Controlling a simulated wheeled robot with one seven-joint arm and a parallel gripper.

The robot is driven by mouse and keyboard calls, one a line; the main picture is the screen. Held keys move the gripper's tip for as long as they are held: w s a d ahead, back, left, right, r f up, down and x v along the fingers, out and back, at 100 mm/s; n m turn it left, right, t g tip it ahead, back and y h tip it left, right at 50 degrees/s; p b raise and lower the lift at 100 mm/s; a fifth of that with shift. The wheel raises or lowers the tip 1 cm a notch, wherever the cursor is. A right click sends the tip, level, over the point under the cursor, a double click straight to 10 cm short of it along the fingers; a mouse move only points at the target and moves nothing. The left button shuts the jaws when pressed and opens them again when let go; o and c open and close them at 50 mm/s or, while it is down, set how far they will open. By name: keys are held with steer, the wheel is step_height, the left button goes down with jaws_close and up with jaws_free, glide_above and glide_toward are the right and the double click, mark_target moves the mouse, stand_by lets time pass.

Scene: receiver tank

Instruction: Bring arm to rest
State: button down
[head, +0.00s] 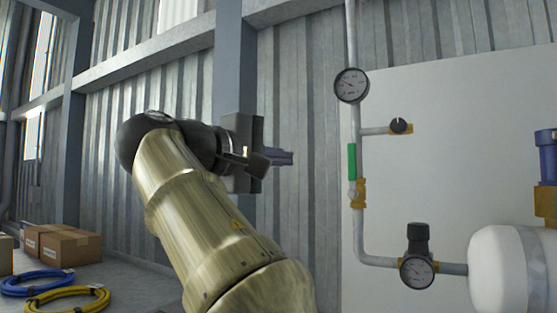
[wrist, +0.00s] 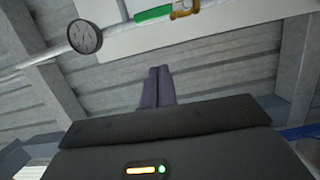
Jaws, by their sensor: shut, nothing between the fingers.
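My arm rises from the bottom of the head view and bends at the top left of its reach. My gripper (head: 290,157) is at its end, pointing right toward the pipework, in front of the corrugated wall. In the wrist view my gripper (wrist: 157,72) shows two dark fingers side by side, closed together. Nothing is held between them. The fingers are apart from the pipe and from the wall.
A vertical pipe with an upper gauge (head: 351,85), a green-handled valve (head: 352,162) and a lower gauge (head: 417,271) stands right of my gripper. A white tank (head: 498,268) is at lower right. Boxes (head: 70,246) and coiled blue (head: 37,283) and yellow hoses (head: 68,299) lie lower left.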

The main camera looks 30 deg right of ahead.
steer(key=shift+w, duration=0.2)
steer(key=w+a+f+n+t+y+b, duration=0.15)
steer(key=w+f, duration=0.25)
steer(key=f, duration=0.5)
steer(key=w+a+f+n+t+y, duration=0.1)
steer(key=w+f+n+y, duration=0.2)
steer(key=w+f, duration=0.35)
steer(key=w+a+f+n+t+y+b, duration=0.1)
steer(key=w+a+f+n+y, duration=0.15)
steer(key=f, duration=0.85)
steer(key=s+a+f+m+g+y+b, duration=0.1)
steer(key=a+f+y, duration=0.15)
steer(key=f, duration=0.75)
steer(key=a+f+g+y+b, duration=0.1)
steer(key=f+y, duration=0.2)
steer(key=f, duration=0.7)
steer(key=s+a+f+m+g+y+b, duration=0.1)
steer(key=s+a+f+m, duration=0.1)
steer(key=s+f, duration=0.3)
steer(key=s+a+f+m+y+b, duration=0.1)
steer(key=s+f, duration=0.4)
steer(key=f, duration=0.6)
steer(key=s+a+f+m+g+y, duration=0.1)
steer(key=s+a+f+m+y, duration=0.2)
steer(key=s+f+m, duration=0.2)
step_height(320, 180, down, 4)
steer(key=shift+s+r+g+b, duration=0.15)
steer(key=shift+s+g+b, duration=0.15)
steer(key=shift+g+b, duration=0.1)
